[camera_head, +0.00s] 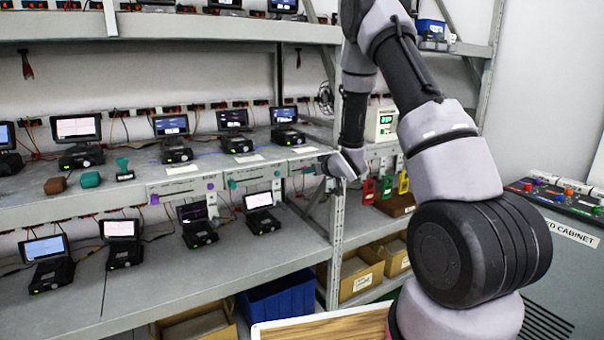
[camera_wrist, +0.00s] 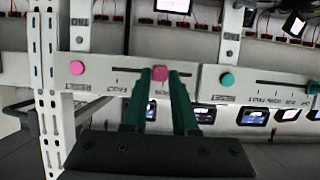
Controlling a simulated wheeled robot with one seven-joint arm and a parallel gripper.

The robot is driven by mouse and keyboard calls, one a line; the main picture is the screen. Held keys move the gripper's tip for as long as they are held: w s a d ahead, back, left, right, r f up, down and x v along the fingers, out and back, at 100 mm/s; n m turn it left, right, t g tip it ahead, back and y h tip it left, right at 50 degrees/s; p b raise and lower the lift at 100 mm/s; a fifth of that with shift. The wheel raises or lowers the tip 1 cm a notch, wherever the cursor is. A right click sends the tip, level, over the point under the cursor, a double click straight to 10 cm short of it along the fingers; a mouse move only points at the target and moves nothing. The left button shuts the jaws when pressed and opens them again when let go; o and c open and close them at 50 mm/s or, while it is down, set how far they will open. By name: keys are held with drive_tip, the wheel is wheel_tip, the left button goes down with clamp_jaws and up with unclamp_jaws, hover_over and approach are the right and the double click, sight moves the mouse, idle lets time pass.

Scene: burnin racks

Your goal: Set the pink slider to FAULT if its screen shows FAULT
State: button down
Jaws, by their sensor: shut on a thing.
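The pink slider knob (camera_wrist: 159,73) sits in a slot about midway along a light panel (camera_wrist: 108,83) on the shelf edge. My gripper (camera_wrist: 160,76) is shut on it, one green finger on each side. A round pink marker (camera_wrist: 76,68) is on the same panel, left of the knob in the wrist view. In the camera_head view my gripper (camera_head: 323,166) is at the right end of the shelf edge, and the knob is hard to make out. A small lit screen (camera_head: 285,114) stands on the shelf above; its text is too small to read. The panel's labels appear upside down and blurred.
A neighbouring panel (camera_head: 254,178) has a teal slider knob (camera_head: 232,184); another has a purple knob (camera_head: 154,199). A rack post (camera_wrist: 48,90) stands close beside the pink panel. Red, green and yellow tags (camera_head: 386,187) hang to the right of my gripper.

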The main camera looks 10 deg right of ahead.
drive_tip(key=w+d, duration=0.2)
drive_tip(key=d, duration=0.4)
drive_tip(key=shift+d, duration=0.2)
drive_tip(key=c, duration=0.7)
unclamp_jaws()
drive_tip(key=shift+w+d, duration=0.1)
drive_tip(key=shift+d, duration=0.05)
drive_tip(key=v, duration=1)
drive_tip(key=shift+s, duration=0.4)
drive_tip(key=shift+r, duration=0.15)
